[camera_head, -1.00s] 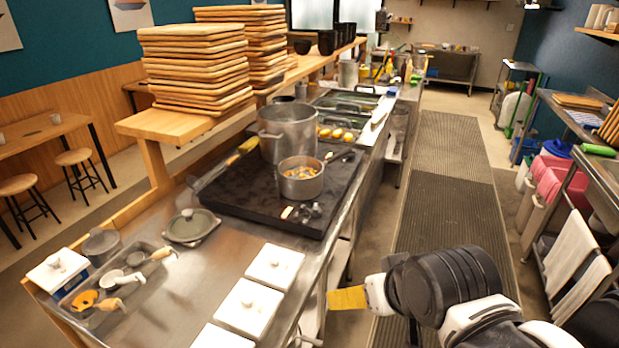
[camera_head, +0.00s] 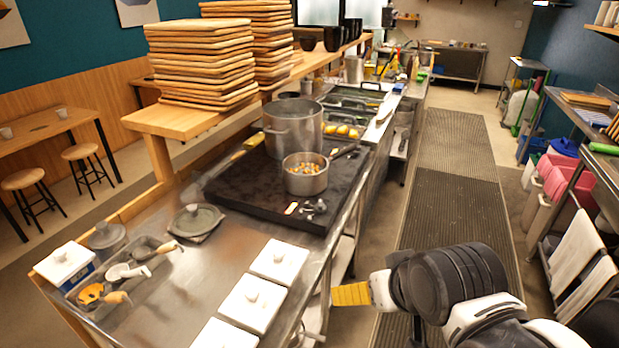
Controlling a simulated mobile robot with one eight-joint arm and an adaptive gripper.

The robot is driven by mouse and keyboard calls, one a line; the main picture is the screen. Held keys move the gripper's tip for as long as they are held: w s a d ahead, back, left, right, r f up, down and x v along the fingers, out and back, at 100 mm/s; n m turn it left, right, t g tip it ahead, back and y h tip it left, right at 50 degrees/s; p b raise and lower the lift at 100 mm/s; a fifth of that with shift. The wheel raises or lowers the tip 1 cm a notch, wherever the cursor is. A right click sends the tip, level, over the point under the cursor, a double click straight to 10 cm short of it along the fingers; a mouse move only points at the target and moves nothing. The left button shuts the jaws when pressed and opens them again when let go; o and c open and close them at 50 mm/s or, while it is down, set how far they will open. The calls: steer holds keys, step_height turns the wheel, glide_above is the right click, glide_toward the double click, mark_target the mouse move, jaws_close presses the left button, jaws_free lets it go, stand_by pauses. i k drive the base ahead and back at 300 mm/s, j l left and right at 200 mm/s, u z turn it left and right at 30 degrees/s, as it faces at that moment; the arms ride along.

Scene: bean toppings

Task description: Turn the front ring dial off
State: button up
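The black stove (camera_head: 240,190) sits on the steel counter in the middle of the view. Small dark and metallic dials (camera_head: 315,207) are at its near right corner, too small to read their setting.
Several white lidded containers (camera_head: 252,300) line the near counter edge. A tray of ladles (camera_head: 120,272) and a dark lidded pan (camera_head: 195,222) are at left. Stacked wooden boards (camera_head: 200,65) stand on the shelf.

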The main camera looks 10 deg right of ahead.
mark_target(320, 208)
steer(key=i+l, duration=0.1)
steer(key=i, duration=0.75)
steer(key=l+u, duration=0.05)
